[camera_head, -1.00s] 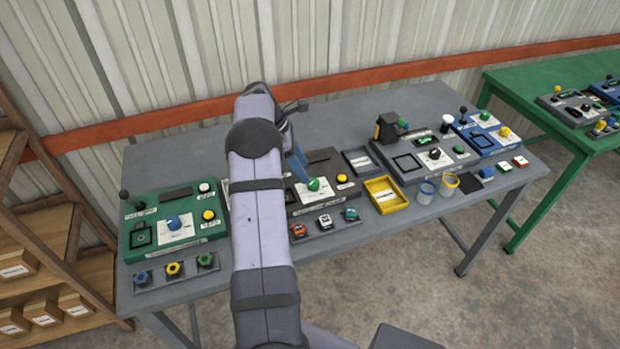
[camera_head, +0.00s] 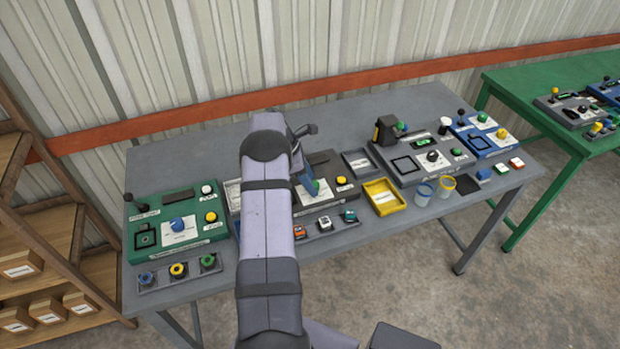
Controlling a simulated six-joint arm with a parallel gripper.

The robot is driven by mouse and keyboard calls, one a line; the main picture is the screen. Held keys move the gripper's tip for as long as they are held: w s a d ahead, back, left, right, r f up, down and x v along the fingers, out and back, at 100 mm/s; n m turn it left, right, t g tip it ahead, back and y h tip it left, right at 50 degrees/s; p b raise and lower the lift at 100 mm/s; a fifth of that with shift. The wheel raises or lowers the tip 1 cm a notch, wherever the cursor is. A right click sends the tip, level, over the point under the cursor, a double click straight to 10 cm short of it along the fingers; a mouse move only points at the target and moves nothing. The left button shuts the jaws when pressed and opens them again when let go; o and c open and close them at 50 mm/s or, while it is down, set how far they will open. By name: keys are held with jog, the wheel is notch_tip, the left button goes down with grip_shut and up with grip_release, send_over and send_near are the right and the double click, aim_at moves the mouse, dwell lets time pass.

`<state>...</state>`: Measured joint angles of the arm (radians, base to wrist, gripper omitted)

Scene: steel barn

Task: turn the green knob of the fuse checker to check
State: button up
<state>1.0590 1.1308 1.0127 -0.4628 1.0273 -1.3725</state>
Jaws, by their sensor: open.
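The green knob (camera_head: 317,187) sits on a white dial plate on the dark panel (camera_head: 325,163) in the middle of the grey table, which looks like the fuse checker. My arm hides the left part of this panel. My gripper (camera_head: 307,188) is open and points down at the knob, with its blue finger just in front of the knob's left side. I cannot tell whether they touch. The dial's marks are too small to read.
A yellow button (camera_head: 341,181) is right of the knob. A rack of small coloured blocks (camera_head: 325,224) lies in front. A green panel (camera_head: 175,222) stands at left, a yellow tray (camera_head: 382,197) and a grey panel (camera_head: 425,160) at right.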

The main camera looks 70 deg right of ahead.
jog(key=shift+s+f, duration=0.1)
jog(key=shift+f, duration=0.05)
jog(key=shift+c, duration=0.5)
jog(key=c, duration=1)
jog(key=shift+o, duration=0.2)
jog(key=shift+d+f+m+y+b, duration=0.2)
jog(key=shift+f+m+y+b, duration=0.1)
jog(key=shift+m+b, duration=0.8)
jog(key=shift+r+m+g+y+b, duration=0.3)
jog(key=shift+m+g+y+b, duration=0.15)
jog(key=shift+m+b, duration=0.55)
jog(key=o, duration=1.1)
jog(key=shift+c, duration=0.2)
